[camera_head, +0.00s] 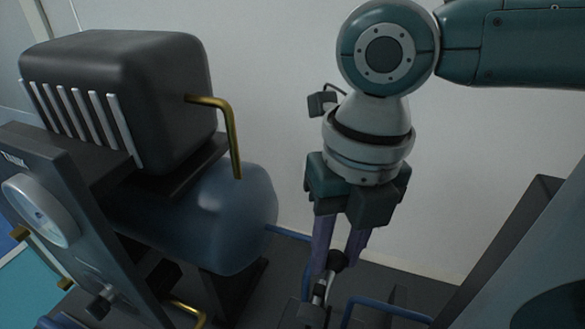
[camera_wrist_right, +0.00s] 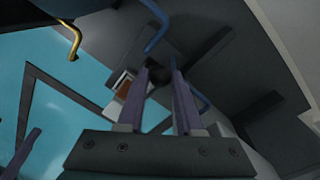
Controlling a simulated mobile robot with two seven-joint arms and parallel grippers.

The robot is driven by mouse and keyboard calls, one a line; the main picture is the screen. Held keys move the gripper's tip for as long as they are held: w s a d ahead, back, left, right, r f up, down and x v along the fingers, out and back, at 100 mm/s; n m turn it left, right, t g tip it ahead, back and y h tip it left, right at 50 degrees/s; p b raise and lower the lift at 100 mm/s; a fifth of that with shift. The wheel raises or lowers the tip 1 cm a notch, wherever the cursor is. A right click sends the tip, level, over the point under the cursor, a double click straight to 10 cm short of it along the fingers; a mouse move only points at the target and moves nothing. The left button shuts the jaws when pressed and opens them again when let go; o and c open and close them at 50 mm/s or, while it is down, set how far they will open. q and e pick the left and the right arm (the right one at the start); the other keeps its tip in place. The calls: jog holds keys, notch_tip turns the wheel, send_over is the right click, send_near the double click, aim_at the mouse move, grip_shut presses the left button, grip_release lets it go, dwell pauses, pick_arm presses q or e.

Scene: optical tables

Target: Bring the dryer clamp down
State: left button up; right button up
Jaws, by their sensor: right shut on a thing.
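My right gripper (camera_head: 333,264) points down in the middle of the head view, its two purple fingers shut on a dark knobbed handle. This handle (camera_head: 320,291), which looks like the dryer clamp, rises from dark equipment at the bottom of the view. In the right wrist view the gripper (camera_wrist_right: 162,74) has its fingers on either side of the dark knob, with a gap between them. The fingers partly hide the clamp, and its lower end is unclear. My left gripper does not show in the head view.
A machine with a dark ribbed box (camera_head: 120,95), a rounded blue body (camera_head: 225,215), a brass bent pipe (camera_head: 230,130) and a round gauge (camera_head: 42,210) stands left of my right gripper. Blue tubes (camera_head: 385,306) run near the clamp. A pale wall (camera_head: 270,60) is behind.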

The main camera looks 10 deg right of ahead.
grip_shut()
dwell(0.8)
